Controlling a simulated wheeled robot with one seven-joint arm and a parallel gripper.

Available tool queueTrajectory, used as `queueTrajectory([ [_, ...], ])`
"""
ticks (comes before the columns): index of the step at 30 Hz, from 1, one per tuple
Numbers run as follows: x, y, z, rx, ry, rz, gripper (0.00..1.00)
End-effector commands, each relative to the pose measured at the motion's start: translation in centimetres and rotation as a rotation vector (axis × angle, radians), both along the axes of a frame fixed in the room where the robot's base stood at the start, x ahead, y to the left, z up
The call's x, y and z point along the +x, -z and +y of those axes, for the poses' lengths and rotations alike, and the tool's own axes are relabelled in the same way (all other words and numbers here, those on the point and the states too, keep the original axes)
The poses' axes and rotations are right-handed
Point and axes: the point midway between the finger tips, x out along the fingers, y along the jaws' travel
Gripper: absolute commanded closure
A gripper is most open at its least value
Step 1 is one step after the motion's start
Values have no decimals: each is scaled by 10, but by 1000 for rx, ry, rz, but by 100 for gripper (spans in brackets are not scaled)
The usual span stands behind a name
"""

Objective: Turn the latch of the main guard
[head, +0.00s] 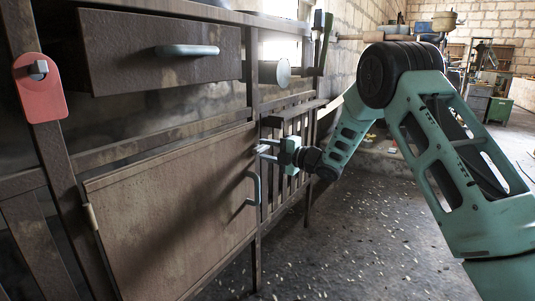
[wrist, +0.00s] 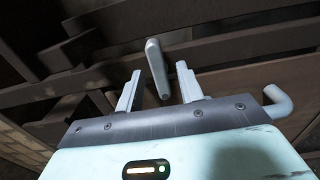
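The main guard seems to be the large brown door panel (head: 165,215), closed, with a hinge at its left edge and a pale handle (head: 255,188) at its right. My gripper (head: 263,150) is just above that handle, pointing at the frame by the guard's upper right corner. In the wrist view, my gripper (wrist: 158,68) is open, its two fingers apart. A slim grey bar (wrist: 154,62), apparently the latch, shows between the fingertips, with gaps on both sides. Whether the fingertips reach its depth is unclear. I cannot make the bar out in the head view.
A pale hooked handle (wrist: 280,102) is close to my gripper's right side in the wrist view. A red tag-shaped piece (head: 40,90) hangs on the left post. A drawer (head: 125,55) is above the guard.

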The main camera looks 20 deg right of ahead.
Motion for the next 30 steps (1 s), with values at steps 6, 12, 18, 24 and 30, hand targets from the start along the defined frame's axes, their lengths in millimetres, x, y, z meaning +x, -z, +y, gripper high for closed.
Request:
queueTrajectory([
  [6, 2, 0, 1, -1, 1, 1, 63],
  [12, 1, 0, 1, -1, 0, 1, 93],
  [18, 1, 0, 1, 0, 0, 1, 100],
  [24, 1, -1, 1, 26, 0, 20, 100],
  [30, 1, -2, 1, 107, 0, 80, 100],
])
